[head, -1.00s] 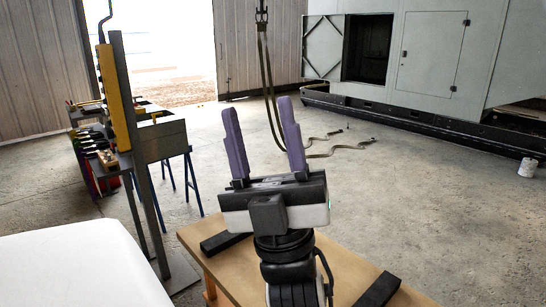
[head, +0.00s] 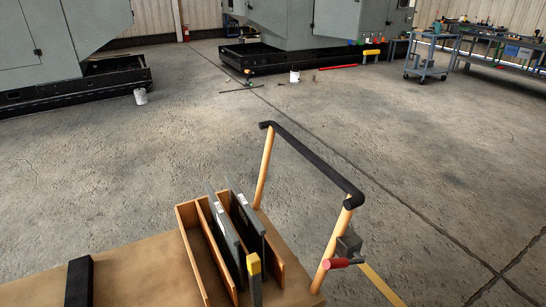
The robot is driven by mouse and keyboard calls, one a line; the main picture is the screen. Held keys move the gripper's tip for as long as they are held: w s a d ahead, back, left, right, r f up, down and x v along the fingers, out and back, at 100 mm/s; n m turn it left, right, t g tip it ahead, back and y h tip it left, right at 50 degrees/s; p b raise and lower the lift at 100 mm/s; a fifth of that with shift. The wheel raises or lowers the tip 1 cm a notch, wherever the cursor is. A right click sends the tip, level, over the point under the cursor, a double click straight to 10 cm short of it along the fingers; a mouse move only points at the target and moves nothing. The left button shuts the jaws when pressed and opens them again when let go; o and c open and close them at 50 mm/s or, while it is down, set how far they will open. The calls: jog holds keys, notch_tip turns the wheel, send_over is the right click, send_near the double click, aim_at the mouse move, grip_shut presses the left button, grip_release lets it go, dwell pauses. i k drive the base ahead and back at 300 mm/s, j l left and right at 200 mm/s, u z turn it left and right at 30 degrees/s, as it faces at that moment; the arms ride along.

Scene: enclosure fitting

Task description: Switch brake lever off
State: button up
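A lever with a red grip (head: 336,263) sits beside the right orange post of the cart's push handle, next to a small grey box (head: 348,243). The red grip points left, roughly level. The black push bar (head: 312,160) spans the two orange posts above it. The wooden cart top (head: 140,270) fills the lower left. My gripper is not in this view, so its place relative to the lever cannot be seen.
A wooden rack (head: 188,229) with dark flat panels stands on the cart. A yellow-topped grey piece (head: 253,265) is at its front. A black block (head: 79,283) lies to the left. Open concrete floor surrounds the cart. Grey enclosures (head: 330,25) and a blue trolley (head: 426,65) stand far back.

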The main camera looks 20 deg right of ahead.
aim_at(339, 263)
jog(key=z, duration=1.05)
